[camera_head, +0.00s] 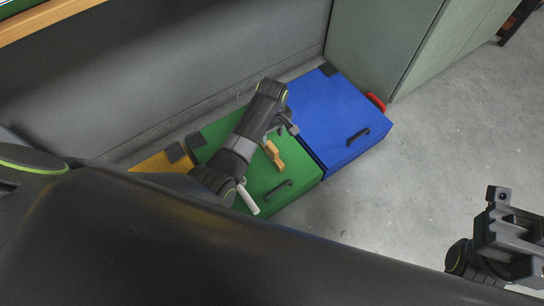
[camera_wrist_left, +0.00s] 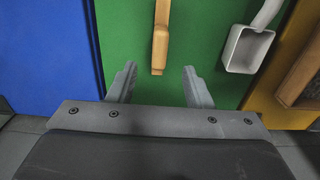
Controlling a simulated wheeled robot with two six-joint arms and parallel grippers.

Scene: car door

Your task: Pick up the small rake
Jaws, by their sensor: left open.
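A tan wooden tool (camera_head: 273,155) lies on the green box and may be the small rake; I see no tines on it. In the left wrist view its tan wooden handle (camera_wrist_left: 160,38) points down toward the space between my left fingers. My left gripper (camera_head: 284,128) is above the green box, close to the tan tool in the picture. Its two grey fingers (camera_wrist_left: 162,82) are spread apart with nothing between them. My right gripper (camera_head: 508,240) is at the right edge, over the floor and far from the boxes; its jaw state is unclear.
A blue box (camera_head: 350,112) stands beside the green box (camera_head: 292,172); a yellow box (camera_head: 150,163) is at the other side. A white scoop (camera_head: 248,200) also shows in the left wrist view (camera_wrist_left: 247,48). A grey-green cabinet (camera_head: 375,35) stands behind. The right floor is clear.

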